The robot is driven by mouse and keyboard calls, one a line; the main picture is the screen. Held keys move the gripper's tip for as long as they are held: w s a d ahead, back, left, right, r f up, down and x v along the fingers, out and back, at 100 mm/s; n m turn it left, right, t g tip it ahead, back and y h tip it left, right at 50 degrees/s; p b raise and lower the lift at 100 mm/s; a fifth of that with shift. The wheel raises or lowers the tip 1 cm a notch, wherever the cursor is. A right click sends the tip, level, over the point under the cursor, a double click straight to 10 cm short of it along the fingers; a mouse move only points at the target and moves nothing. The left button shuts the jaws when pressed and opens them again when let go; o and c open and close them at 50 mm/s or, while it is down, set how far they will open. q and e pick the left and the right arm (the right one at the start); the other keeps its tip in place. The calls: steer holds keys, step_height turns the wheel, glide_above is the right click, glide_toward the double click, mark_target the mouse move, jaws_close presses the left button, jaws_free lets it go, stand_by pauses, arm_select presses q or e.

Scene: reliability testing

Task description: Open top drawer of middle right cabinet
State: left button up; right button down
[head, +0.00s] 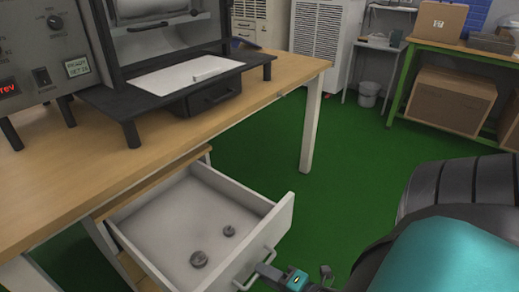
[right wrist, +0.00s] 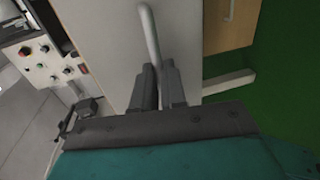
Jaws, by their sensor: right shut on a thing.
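The white top drawer (head: 165,212) of the cabinet under the wooden table is pulled out in the head view, and its inside shows. Its front carries a pale bar handle (head: 262,262). My right gripper (head: 258,273) is at this handle, at the bottom of the head view. In the right wrist view the fingers (right wrist: 158,88) are shut on the handle (right wrist: 150,35), with the drawer front (right wrist: 105,40) behind. The cabinet body is mostly hidden under the table. My left gripper is not in view.
A table leg (head: 311,125) stands behind. Green floor (head: 345,170) to the right is clear.

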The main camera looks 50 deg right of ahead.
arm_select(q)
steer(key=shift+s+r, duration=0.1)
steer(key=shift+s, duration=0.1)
arm_select(e)
steer(key=shift+s, duration=0.55)
steer(key=c, duration=1.2)
jaws_free()
arm_select(q)
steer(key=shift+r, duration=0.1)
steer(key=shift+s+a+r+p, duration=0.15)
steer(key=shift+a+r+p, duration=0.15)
steer(key=shift+p, duration=0.7)
arm_select(e)
steer(key=shift+v, duration=6.45)
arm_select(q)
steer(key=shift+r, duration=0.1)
